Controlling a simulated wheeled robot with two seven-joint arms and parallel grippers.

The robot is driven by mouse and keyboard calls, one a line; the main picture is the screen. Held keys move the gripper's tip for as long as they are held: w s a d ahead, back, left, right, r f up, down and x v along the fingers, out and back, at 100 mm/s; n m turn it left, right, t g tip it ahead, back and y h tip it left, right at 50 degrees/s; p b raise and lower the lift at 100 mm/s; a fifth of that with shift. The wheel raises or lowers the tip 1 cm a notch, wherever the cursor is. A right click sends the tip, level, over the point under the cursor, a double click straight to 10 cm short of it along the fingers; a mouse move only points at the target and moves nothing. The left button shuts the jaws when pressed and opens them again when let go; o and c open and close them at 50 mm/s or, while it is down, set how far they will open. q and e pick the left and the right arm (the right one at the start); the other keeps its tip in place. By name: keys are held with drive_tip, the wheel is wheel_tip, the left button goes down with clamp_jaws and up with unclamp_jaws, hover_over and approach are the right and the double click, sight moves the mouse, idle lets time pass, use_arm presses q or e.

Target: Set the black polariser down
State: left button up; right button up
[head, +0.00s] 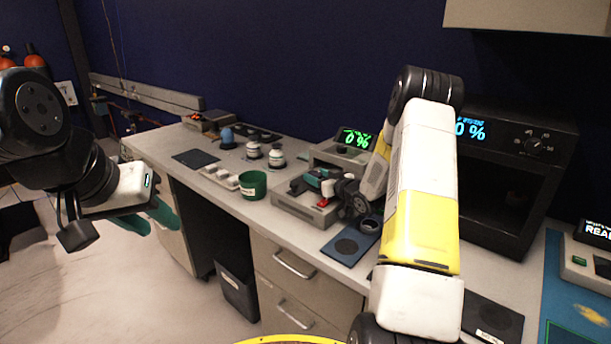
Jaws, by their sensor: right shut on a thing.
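My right gripper (314,182), with teal fingers, reaches in low over the grey instrument base (290,207) on the bench. It is shut on a small dark thing (297,187) at its fingertips, which looks like the black polariser. The thing is tiny and partly covered by the fingers. I cannot tell whether it touches the base. My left gripper (150,218) is at the left, in front of the bench and away from everything on it. Its teal fingers are apart and empty.
A green cup (253,184), a pale tray (219,178) and white-topped knobs (276,157) stand left of the base. A black oven-like box (510,180) stands to the right. A dark flat pad (195,158) lies further left.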

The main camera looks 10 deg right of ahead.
drive_tip(key=shift+f, duration=0.2)
drive_tip(key=o, duration=1.3)
drive_tip(key=shift+o, duration=0.2)
